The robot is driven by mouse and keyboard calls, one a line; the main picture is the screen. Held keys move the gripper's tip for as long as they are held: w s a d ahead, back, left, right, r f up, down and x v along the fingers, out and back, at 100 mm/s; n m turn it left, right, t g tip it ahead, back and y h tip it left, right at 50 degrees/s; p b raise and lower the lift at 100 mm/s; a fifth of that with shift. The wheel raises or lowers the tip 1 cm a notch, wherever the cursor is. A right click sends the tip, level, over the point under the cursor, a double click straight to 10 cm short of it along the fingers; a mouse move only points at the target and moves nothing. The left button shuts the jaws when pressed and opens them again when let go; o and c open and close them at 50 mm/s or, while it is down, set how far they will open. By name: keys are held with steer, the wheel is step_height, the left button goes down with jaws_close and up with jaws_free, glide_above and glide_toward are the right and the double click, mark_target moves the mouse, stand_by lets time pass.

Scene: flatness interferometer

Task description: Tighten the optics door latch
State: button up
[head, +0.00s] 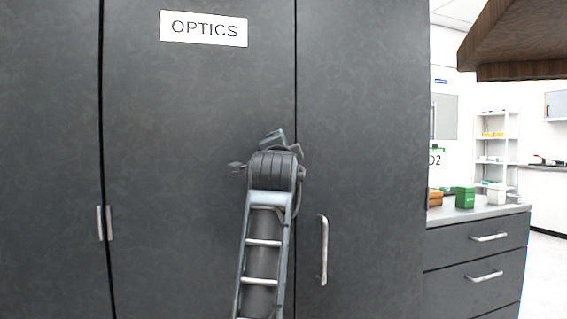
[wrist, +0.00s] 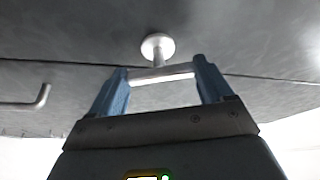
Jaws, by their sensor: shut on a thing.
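The optics door (head: 200,120) is a dark grey cabinet panel with a white OPTICS sign (head: 204,28). The latch (wrist: 158,45) shows in the wrist view as a round silver base with a short stem and a crossbar, close to the door seam. My gripper (wrist: 163,68) has its two blue fingers at the ends of the crossbar and is shut on it. In the head view my gripper (head: 281,140) is at the door seam, and my own arm hides the latch there. The latch's exact turn angle is hard to tell.
A silver pull handle (head: 323,250) is on the right-hand panel, right of my arm; it also shows at left in the wrist view (wrist: 32,104). A drawer counter (head: 475,211) with small boxes stands at right.

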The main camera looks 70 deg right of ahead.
steer(key=m+g+y+b, duration=0.1)
steer(key=m, duration=0.2)
steer(key=shift+m, duration=0.3)
stand_by(0.3)
steer(key=o, duration=1)
steer(key=shift+r, duration=0.1)
steer(key=shift+c, duration=0.2)
steer(key=v, duration=0.7)
steer(key=shift+a, duration=0.4)
steer(key=shift+s, duration=0.1)
